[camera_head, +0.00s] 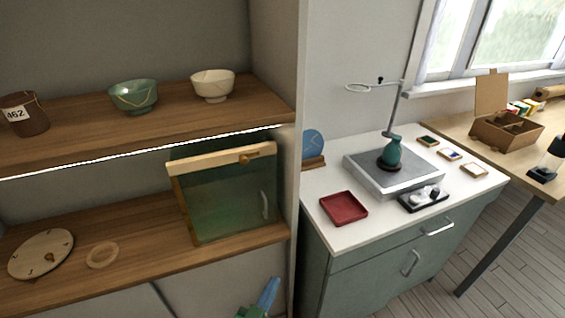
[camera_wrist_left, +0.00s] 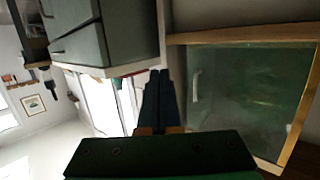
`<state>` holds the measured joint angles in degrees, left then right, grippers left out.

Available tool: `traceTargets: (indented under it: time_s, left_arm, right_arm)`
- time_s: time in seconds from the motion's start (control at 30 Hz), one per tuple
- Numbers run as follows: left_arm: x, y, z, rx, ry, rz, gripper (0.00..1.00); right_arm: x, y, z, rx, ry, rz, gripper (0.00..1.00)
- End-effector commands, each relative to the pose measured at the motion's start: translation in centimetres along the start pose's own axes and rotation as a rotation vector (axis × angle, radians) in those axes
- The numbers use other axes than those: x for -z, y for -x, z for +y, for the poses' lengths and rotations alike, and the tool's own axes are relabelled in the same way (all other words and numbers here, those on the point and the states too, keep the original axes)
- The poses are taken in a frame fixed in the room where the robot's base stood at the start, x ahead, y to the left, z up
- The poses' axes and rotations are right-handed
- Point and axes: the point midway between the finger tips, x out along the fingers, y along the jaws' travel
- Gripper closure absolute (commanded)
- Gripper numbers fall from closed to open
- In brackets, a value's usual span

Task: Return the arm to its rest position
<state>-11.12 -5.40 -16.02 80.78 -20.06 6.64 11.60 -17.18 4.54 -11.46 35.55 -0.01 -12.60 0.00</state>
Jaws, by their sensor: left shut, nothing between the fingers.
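My left gripper (camera_head: 268,292) shows at the bottom of the head view, in front of the lower shelf cabinet, with a blue tip and a green body. In the left wrist view its dark fingers (camera_wrist_left: 160,100) are together and hold nothing. A glass-fronted box (camera_head: 225,195) with a wooden top bar and a handle stands on the lower shelf, up and left of the gripper. It also shows at the right of the left wrist view (camera_wrist_left: 245,95). The gripper appears apart from it. My right gripper is not in view.
The upper shelf (camera_head: 75,130) holds a brown pot (camera_head: 25,122), a green bowl (camera_head: 134,97) and a cream bowl (camera_head: 212,85). A round dial (camera_head: 40,255) and a ring (camera_head: 102,255) lie on the lower shelf. A white-topped cabinet (camera_head: 310,205) with a red tray (camera_head: 344,208) stands right.

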Motion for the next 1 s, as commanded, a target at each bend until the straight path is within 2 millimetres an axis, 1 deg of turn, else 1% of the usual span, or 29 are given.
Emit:
traceTargets:
  time_s: [0.03, 0.07, 0.1, 0.17, 0.2, 0.27, 0.3, 0.37, 0.4, 0.5, 0.6, 0.67, 1.0]
  left_arm:
    - [-4.7, 1.1, -0.4, 0.006, 0.003, -0.126, 1.00]
    - [-7.7, 2.0, -0.7, 0.010, 0.005, -0.212, 1.00]
    - [-11.8, 3.8, -1.2, 0.018, 0.009, -0.330, 1.00]
    - [-17.4, 7.0, -1.9, 0.032, 0.017, -0.504, 1.00]
    - [-20.8, 9.6, -2.3, 0.040, 0.022, -0.617, 1.00]
    - [-25.3, 13.9, -3.0, 0.053, 0.030, -0.780, 1.00]
    - [-27.8, 16.9, -3.3, 0.062, 0.037, -0.881, 1.00]
    - [-30.6, 21.1, -3.8, 0.075, 0.047, -1.012, 1.00]
    - [-32.0, 23.6, -4.0, 0.081, 0.053, -1.087, 1.00]
    - [-34.0, 28.1, -4.4, 0.095, 0.066, -1.216, 1.00]
    - [-34.7, 30.1, -4.5, 0.100, 0.073, -1.272, 1.00]
    - [-34.8, 30.4, -4.6, 0.101, 0.074, -1.280, 1.00]
    - [-34.7, 30.2, -4.5, 0.100, 0.074, -1.275, 1.00]
  right_arm:
    - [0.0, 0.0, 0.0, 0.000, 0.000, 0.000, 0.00]
    - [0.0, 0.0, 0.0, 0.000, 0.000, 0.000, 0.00]
    - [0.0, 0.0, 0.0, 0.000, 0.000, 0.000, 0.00]
    - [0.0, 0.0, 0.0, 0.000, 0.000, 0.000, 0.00]
    - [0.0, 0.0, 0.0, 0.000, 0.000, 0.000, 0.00]
    - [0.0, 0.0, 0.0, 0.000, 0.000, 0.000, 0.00]
    - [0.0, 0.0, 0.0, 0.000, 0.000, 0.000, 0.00]
    - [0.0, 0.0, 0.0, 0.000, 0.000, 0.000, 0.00]
    - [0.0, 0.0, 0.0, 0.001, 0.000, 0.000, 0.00]
    - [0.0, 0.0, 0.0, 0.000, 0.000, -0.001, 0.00]
    - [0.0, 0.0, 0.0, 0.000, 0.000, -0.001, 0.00]
    - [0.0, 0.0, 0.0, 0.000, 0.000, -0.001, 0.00]
    - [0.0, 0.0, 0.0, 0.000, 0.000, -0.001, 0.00]
